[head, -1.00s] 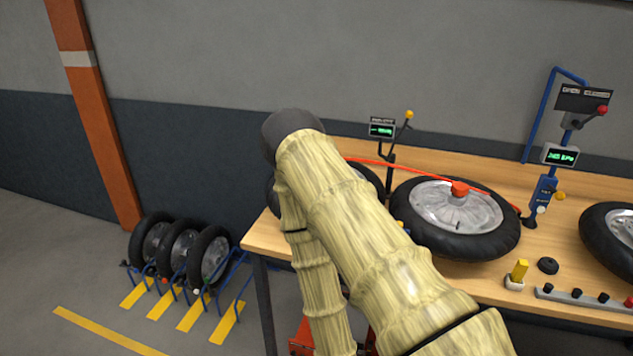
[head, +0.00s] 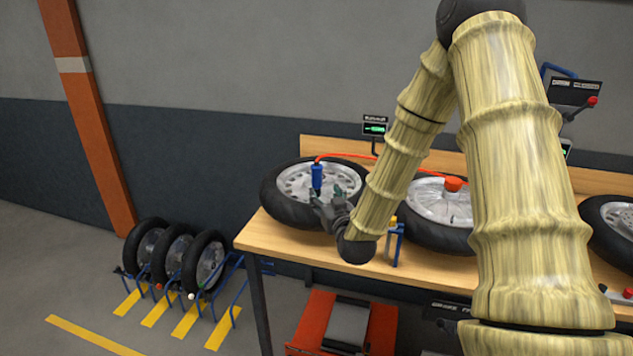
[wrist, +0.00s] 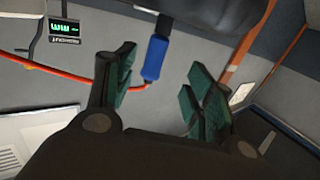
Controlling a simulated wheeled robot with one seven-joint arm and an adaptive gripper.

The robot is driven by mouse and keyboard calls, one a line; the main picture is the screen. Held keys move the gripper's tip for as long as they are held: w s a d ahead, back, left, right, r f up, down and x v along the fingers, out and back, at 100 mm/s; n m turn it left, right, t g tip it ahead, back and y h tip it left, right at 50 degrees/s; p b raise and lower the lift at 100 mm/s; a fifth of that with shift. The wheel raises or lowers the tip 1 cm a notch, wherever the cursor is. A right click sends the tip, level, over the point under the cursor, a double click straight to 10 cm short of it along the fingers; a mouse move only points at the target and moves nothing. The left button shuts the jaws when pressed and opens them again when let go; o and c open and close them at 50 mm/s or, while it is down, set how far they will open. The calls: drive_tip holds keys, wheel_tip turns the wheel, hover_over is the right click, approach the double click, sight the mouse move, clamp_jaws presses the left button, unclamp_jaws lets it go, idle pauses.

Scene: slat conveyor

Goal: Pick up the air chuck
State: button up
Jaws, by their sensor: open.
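The air chuck (head: 317,176) has a blue body and a dark end, with a red hose joined to it. It stands roughly upright over the left wheel (head: 292,214) on the bench. In the wrist view the blue air chuck (wrist: 156,58) shows between and beyond my fingers, nearer the left finger. My gripper (head: 332,203) is open beside and below it in the head view. In the wrist view my gripper (wrist: 164,80) has its green-padded fingers well apart with nothing held. I cannot tell whether a finger touches the chuck.
The red hose (wrist: 75,75) runs left from the chuck in the wrist view. A small green display (head: 375,128) stands behind the left wheel. The middle wheel (head: 432,234) is partly hidden by my arm. Several wheels stand in a floor rack (head: 238,290) at left.

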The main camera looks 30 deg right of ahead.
sight(318, 175)
drive_tip(key=w, duration=0.1)
drive_tip(key=w+d+r+p, duration=0.1)
drive_tip(key=w, duration=0.1)
drive_tip(key=w+d+p, duration=0.1)
drive_tip(key=w, duration=0.1)
drive_tip(key=shift+w+d+r, duration=0.1)
drive_tip(key=shift+d+r, duration=0.15)
drive_tip(key=shift+w+d+r+p, duration=0.1)
drive_tip(key=shift+w+r+p, duration=0.15)
drive_tip(key=shift+w+p, duration=0.45)
drive_tip(key=shift+p+x, duration=0.9)
drive_tip(key=shift+x, duration=1.1)
clamp_jaws()
drive_tip(key=shift+r, duration=0.1)
